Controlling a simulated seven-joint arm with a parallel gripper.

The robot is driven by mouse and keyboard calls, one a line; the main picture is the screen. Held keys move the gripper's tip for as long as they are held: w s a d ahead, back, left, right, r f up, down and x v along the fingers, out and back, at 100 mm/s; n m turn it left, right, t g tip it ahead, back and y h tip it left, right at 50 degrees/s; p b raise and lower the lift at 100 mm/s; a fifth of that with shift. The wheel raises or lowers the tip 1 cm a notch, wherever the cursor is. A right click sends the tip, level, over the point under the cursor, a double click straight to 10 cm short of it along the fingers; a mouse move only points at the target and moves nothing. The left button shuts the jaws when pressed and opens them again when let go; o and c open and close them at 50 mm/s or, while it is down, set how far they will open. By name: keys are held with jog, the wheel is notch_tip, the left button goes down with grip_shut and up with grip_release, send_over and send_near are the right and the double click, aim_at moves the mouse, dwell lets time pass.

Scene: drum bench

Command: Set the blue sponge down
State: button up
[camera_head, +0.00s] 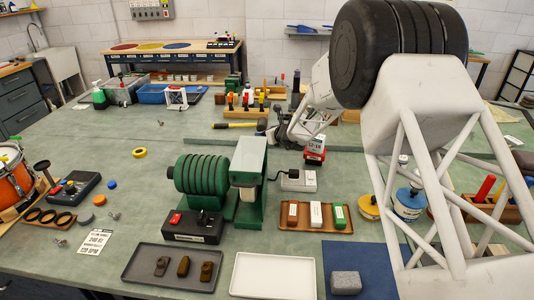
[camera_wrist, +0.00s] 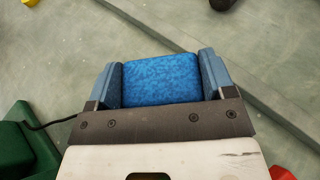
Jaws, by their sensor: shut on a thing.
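The blue sponge (camera_wrist: 160,80) fills the space between the two blue-grey fingers of my gripper (camera_wrist: 158,76) in the wrist view. The fingers touch its left and right sides, and bench surface shows beyond it. In the head view my gripper (camera_head: 279,134) is over the bench behind the green drum machine (camera_head: 250,162), partly hidden by my own arm and the machine. I cannot make out the blue sponge in the head view. How high it is above the bench is hard to tell.
A red-based device (camera_head: 315,152) stands right of my gripper. A yellow-handled tool (camera_head: 235,125) lies to its left. A grey block (camera_head: 346,282) lies on a blue mat (camera_head: 375,262) in front. A white tray (camera_head: 272,275) is empty. The bench left of the green machine has free room.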

jog(key=shift+f, duration=2.15)
jog(key=shift+f, duration=0.1)
jog(key=shift+f, duration=1.8)
jog(key=shift+f, duration=0.1)
jog(key=o, duration=0.9)
jog(key=shift+c, duration=0.2)
jog(key=shift+s+d+r, duration=0.4)
jog(key=shift+d+r, duration=0.05)
jog(key=shift+d, duration=0.05)
jog(key=shift+v, duration=5.35)
